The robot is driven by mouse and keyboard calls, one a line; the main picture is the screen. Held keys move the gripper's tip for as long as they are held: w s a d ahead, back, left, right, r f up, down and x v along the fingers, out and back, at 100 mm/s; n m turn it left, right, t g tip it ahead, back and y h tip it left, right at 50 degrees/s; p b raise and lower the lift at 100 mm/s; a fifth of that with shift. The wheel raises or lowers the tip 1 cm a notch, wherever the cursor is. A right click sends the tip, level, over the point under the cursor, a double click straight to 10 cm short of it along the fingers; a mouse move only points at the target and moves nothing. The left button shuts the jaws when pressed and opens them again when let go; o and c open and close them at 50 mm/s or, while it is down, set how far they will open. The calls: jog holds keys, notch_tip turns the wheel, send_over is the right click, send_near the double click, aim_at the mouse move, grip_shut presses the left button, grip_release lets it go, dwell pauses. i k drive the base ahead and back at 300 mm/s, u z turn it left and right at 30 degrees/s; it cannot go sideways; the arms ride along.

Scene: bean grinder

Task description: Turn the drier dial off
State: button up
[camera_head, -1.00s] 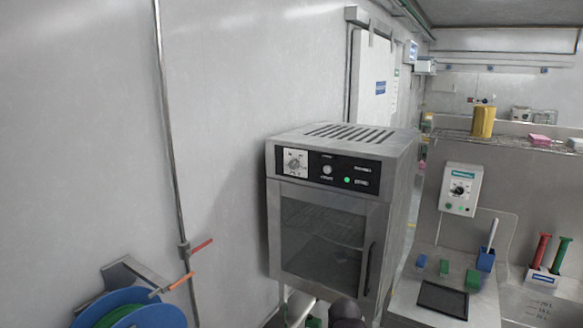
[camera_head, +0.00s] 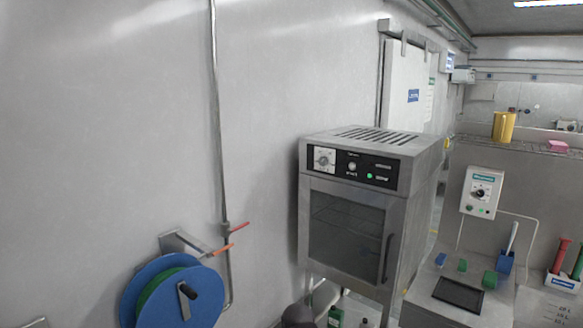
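A steel drier cabinet (camera_head: 346,233) with a dark glass door stands against the wall, right of the middle in the head view. Its black control panel (camera_head: 383,165) runs along the top front. A dial (camera_head: 323,158) on a white plate sits at the panel's left end; its exact setting is too small to read. A smaller round knob (camera_head: 352,167) and a lit green light (camera_head: 370,176) are to the right of the dial. The door is shut. No gripper fingers show, and nothing touches the dial.
A blue hose reel (camera_head: 150,300) is on the wall at lower left, near a red-handled pipe valve (camera_head: 238,226). A wall-mounted control box (camera_head: 481,192) and a bench (camera_head: 425,310) with small coloured items stand right of the drier.

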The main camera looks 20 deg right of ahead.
aim_at(323, 160)
jog(key=u, duration=0.2)
jog(key=k, duration=0.55)
jog(key=u, duration=0.75)
jog(key=k, duration=0.5)
jog(key=u, duration=0.15)
jog(key=i, duration=0.6)
jog(key=z, duration=0.7)
jog(key=i, duration=0.6)
jog(key=z, duration=0.75)
jog(key=i, duration=0.8)
jog(key=z, duration=0.25)
